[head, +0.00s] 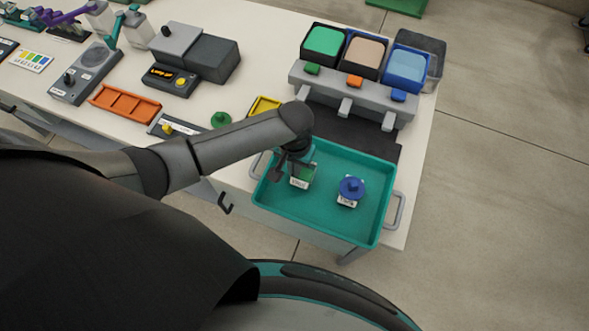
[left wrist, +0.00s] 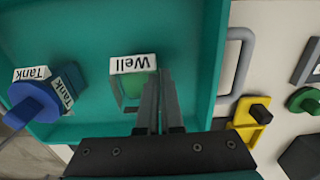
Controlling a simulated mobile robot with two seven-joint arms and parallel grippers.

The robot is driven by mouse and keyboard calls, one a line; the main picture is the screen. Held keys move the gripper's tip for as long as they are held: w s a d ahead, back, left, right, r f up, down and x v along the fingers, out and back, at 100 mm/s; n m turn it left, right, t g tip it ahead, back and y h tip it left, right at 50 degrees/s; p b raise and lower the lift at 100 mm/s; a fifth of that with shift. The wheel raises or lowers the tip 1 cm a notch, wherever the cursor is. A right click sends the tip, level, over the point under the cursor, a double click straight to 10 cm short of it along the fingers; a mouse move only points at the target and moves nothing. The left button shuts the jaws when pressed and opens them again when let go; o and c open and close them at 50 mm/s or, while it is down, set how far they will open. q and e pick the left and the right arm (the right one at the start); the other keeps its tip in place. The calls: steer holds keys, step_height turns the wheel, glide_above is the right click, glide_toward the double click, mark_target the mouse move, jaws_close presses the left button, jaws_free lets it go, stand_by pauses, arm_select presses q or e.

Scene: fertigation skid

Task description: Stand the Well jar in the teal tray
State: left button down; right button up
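The Well jar (head: 301,178) is a small, clear, open-topped square jar with green contents and a white label. It is upright inside the teal tray (head: 325,222), on its left side; I cannot tell whether its base touches the floor. My left gripper (head: 286,172) points down at the jar's left side. In the left wrist view its narrow-set fingers (left wrist: 160,95) straddle the edge of the Well jar (left wrist: 128,88) and appear shut on its wall. The fingertips are partly hidden. My right gripper is not in view.
A Tank jar (head: 350,191) with a blue top stands in the tray's right part. Tray handles (head: 396,210) stick out at both sides. A grey dispenser rack (head: 350,93) is behind the tray. A yellow holder (head: 264,106) and a green round piece (head: 221,119) lie left.

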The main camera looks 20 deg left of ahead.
arm_select(q)
steer(key=shift+f, duration=0.15)
steer(key=c, duration=1.5)
jaws_free()
steer(key=shift+f, duration=0.1)
steer(key=shift+c, duration=0.2)
steer(key=o, duration=0.5)
steer(key=shift+c, duration=0.2)
step_height(320, 180, up, 12)
steer(key=p, duration=0.3)
steer(key=shift+r, duration=0.2)
